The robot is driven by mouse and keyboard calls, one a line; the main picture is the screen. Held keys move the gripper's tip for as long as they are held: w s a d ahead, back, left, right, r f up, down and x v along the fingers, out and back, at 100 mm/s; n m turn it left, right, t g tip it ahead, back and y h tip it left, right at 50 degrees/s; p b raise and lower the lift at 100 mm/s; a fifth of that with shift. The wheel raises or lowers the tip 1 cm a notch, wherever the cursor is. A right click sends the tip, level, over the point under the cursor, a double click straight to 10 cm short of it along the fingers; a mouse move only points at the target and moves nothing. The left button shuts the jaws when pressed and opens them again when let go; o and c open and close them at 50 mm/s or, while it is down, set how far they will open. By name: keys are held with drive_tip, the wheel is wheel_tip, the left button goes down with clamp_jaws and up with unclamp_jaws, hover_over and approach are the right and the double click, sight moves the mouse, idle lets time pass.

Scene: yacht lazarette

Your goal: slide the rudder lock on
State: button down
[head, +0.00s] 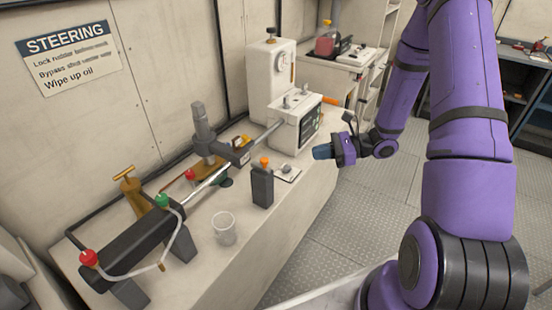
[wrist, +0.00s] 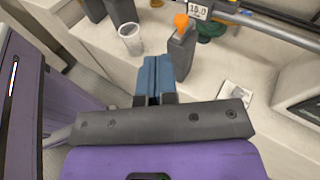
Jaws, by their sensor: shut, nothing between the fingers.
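My gripper (head: 322,152) has blue fingers that are shut and empty. It hangs over the floor side of the bench, right of the steering gear; its fingertips also show in the wrist view (wrist: 153,70). The steering gear has a dark ram cylinder (head: 135,245), a bright rod (head: 207,184) and an upright grey post (head: 203,128). A dark grey upright block with an orange top (head: 262,187) stands on the bench in front of the rod. It also shows in the wrist view (wrist: 180,52), beyond my fingers and apart from them. I cannot tell which part is the rudder lock.
A clear cup (head: 224,230) stands left of the orange-topped block. A white unit with a dark screen (head: 296,125) stands farther back. The metal floor right of the bench (head: 330,225) is clear.

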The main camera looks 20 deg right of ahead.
drive_tip(key=f, duration=0.1)
drive_tip(key=d+f+m+t, duration=0.1)
drive_tip(key=w+f+m+t, duration=0.1)
drive_tip(key=shift+d+f, duration=0.3)
drive_tip(key=shift+d, duration=0.05)
drive_tip(key=shift+w+a, duration=0.1)
drive_tip(key=x, duration=1.3)
drive_tip(key=shift+w+a+f, duration=0.2)
drive_tip(key=shift+a, duration=0.15)
drive_tip(key=shift+w+a, duration=0.5)
drive_tip(key=shift+w, duration=0.25)
drive_tip(key=shift+w+a, duration=0.5)
drive_tip(key=shift+w, duration=0.2)
